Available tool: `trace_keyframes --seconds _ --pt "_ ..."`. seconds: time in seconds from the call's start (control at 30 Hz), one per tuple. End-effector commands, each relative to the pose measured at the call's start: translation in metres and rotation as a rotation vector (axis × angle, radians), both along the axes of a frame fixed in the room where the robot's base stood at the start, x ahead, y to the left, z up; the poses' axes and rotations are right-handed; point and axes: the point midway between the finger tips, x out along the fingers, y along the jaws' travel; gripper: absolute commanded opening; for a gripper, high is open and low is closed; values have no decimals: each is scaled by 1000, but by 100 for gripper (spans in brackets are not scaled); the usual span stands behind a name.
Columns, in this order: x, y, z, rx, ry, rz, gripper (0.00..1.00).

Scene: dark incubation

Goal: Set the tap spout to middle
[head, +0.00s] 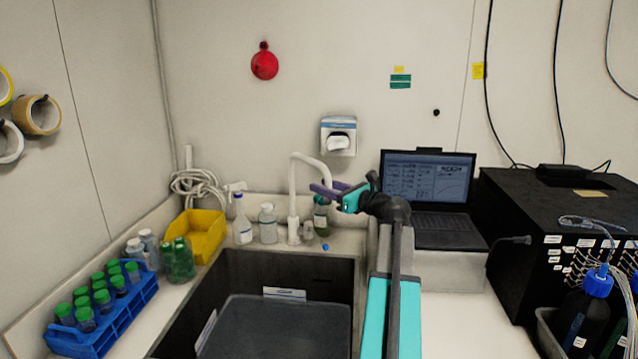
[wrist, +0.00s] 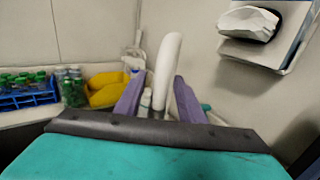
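The white tap (head: 293,205) stands upright behind the dark sink. Its curved spout (head: 311,160) arches to the right in the head view, with its end over the rear right part of the sink surround. My gripper (head: 324,186) has purple fingers and is at the spout's downward end. In the wrist view the spout (wrist: 168,62) rises between the two spread fingers of my gripper (wrist: 158,82), with some gap seen beside it. The gripper is open around the spout; whether either finger touches it cannot be told. The spout's tip is partly hidden by the fingers.
Bottles (head: 242,226) stand close around the tap, including a green one (head: 321,217) below my gripper. A yellow bin (head: 196,235) and blue tube rack (head: 105,318) are left. A laptop (head: 428,185) is right. A wall dispenser (head: 338,135) hangs behind.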

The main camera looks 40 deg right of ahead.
Motion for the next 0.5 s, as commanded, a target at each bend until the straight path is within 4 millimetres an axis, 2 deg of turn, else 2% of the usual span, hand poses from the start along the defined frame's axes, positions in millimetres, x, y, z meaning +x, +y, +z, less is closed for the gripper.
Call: trace_keyframes --seconds 0.03,0.2,0.5 --pt "7 0 1 1 0 2 36" --pt "20 1 1 0 0 1 36" --pt "24 2 0 -1 0 1 36"
